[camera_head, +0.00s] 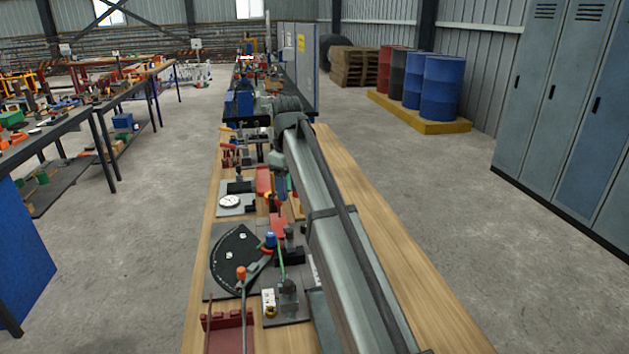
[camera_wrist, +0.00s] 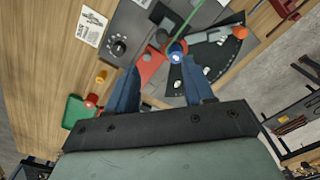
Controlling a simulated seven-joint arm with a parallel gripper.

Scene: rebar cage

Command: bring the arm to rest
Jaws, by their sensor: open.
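My arm (camera_head: 335,235) stretches away from the camera over the wooden workbench (camera_head: 385,240). My gripper (camera_wrist: 160,78) shows in the wrist view as two blue fingers, spread apart with nothing held between them. In the head view its blue fingers (camera_head: 282,188) hang over the middle of the bench, partly hidden by the arm. Beyond the fingertips in the wrist view are a blue-topped knob (camera_wrist: 177,50), a red part (camera_wrist: 152,64) and a black fan-shaped plate (camera_wrist: 215,62). I cannot tell the exact gap between fingers and bench.
The black fan-shaped plate (camera_head: 232,250), an orange-knobbed lever (camera_head: 241,272) and a dial gauge (camera_head: 230,201) stand on the bench's left side. A green tray (camera_wrist: 76,110) lies left of the fingers in the wrist view. The bench's right strip is bare.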

